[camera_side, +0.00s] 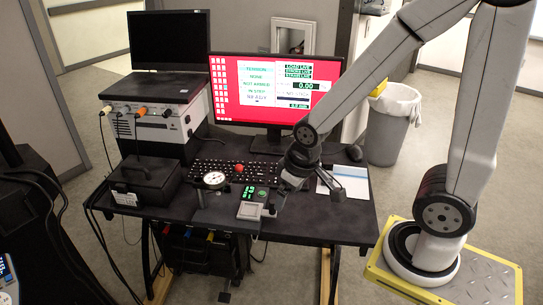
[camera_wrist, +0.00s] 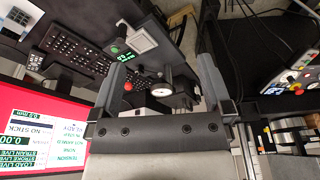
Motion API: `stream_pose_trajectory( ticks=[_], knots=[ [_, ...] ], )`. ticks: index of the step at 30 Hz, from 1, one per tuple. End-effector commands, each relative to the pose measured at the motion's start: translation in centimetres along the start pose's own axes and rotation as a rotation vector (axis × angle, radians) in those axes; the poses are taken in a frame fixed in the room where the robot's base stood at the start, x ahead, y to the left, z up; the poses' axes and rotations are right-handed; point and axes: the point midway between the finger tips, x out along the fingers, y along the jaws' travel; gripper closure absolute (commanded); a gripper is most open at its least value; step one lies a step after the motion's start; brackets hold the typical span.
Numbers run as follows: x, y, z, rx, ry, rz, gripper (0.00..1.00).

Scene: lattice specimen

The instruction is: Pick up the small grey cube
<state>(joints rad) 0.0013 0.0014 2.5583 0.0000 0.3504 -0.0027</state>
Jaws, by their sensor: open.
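My gripper (camera_wrist: 162,64) is open, with its two grey fingers wide apart and nothing seen held between them. In the side view my gripper (camera_side: 283,190) is low over the front middle of the dark desk (camera_side: 320,222), close to a small device with a green display (camera_side: 254,203). I cannot clearly make out the small grey cube in either view; it may be hidden or too small to tell. Between the fingers in the wrist view are a red knob (camera_wrist: 128,87) and a round white dial gauge (camera_wrist: 160,89).
A black keyboard (camera_side: 225,170) lies behind the gauge. A red-screened monitor (camera_side: 262,90) stands at the back. A black case (camera_side: 145,182) and a stacked instrument with a laptop (camera_side: 155,128) fill the left. White paper (camera_side: 345,181) lies right of my gripper. The front right desk is clear.

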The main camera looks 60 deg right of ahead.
Motion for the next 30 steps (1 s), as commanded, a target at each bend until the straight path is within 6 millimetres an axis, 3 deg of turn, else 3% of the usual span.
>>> stream_pose_trajectory(
  ticks=[5, 11, 21, 30],
  knots=[
    [0.4, 0.9, -0.9, -0.012, -0.01, 0.007, 0.0],
    [1.6, 4.0, -3.3, -0.055, -0.039, 0.023, 0.0],
    [5.5, 14.0, -7.1, -0.176, -0.117, 0.035, 0.0],
    [9.8, 24.4, -6.8, -0.283, -0.181, 0.01, 0.0]
  ],
)
